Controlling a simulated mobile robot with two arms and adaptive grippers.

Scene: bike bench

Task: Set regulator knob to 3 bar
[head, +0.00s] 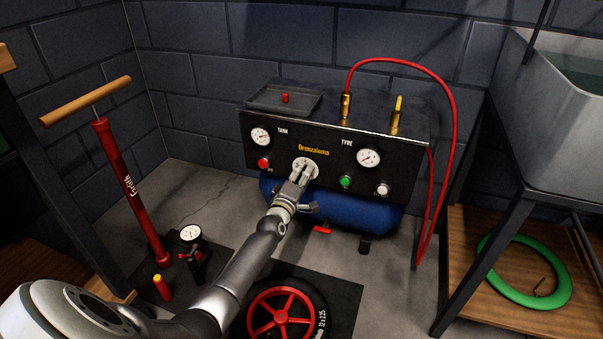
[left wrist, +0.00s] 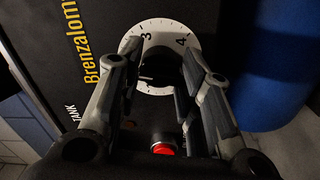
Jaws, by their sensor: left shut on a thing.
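The regulator knob is a dark knob (left wrist: 162,72) in the middle of a white round scale on the compressor's black front panel. The numbers 3 and 4 show on the scale (left wrist: 163,25) in the left wrist view; its other numbers are hidden by my fingers. In the head view the scale (head: 309,161) shows below the yellow Brenzalomo lettering. My left gripper (left wrist: 163,75) is at the panel, with its fingers on either side of the knob, shut on it. Which value the knob points to cannot be told. My right gripper is not in view.
The panel carries a TANK gauge (head: 261,137), a TYRE gauge (head: 368,158), a red button (head: 264,163), a green button (head: 345,182) and a white button (head: 382,188). A red hose (head: 453,110) loops at the right. A red floor pump (head: 130,185) stands at the left.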

